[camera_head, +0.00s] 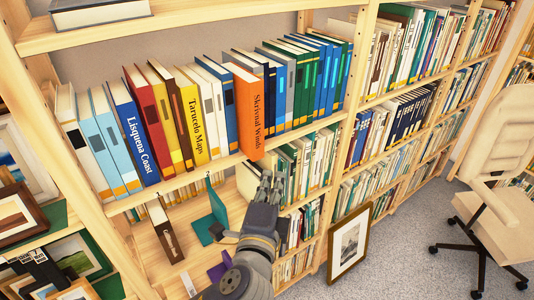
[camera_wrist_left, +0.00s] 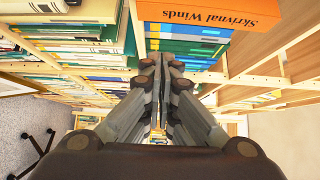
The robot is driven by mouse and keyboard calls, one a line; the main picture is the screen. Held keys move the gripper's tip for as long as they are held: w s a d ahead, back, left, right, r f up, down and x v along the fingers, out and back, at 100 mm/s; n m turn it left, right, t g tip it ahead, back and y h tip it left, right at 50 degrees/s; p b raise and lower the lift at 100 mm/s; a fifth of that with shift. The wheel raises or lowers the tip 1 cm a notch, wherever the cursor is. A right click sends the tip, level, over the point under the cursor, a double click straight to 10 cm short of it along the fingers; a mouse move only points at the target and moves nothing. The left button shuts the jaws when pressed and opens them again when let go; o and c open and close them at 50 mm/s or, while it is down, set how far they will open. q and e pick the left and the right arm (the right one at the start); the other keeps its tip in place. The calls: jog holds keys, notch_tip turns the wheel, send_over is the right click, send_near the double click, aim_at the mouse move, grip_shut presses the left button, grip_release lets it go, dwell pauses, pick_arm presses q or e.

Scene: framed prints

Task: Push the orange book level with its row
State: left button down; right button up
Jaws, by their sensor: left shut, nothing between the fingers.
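The orange book (camera_head: 249,116), titled "Skrivnal Winds", stands upright in a row on the shelf in the head view. Its spine sticks out past the neighbouring spines, over the shelf's front edge. It also shows at the top of the left wrist view (camera_wrist_left: 222,12). My left gripper (camera_head: 267,182) is shut and empty, below the orange book and in front of the shelf below. It looks apart from the book. In the left wrist view its fingers (camera_wrist_left: 158,60) point forward, with the book above and to the right. My right gripper is not in view.
The book's row (camera_head: 137,130) holds several upright books on both sides. The shelf board (camera_head: 178,184) runs beneath them. A framed print (camera_head: 349,243) leans at the shelf's foot. A cream chair (camera_head: 500,160) stands right.

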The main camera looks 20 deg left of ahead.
aim_at(249, 149)
pick_arm(q)
jog(key=w+a+p, duration=0.2)
jog(key=w+a, duration=0.2)
jog(key=w, duration=0.3)
jog(key=shift+w+p, duration=0.2)
jog(key=shift+p, duration=0.2)
jog(key=w+a, duration=0.4)
jog(key=a, duration=0.1)
jog(key=shift+a, duration=0.1)
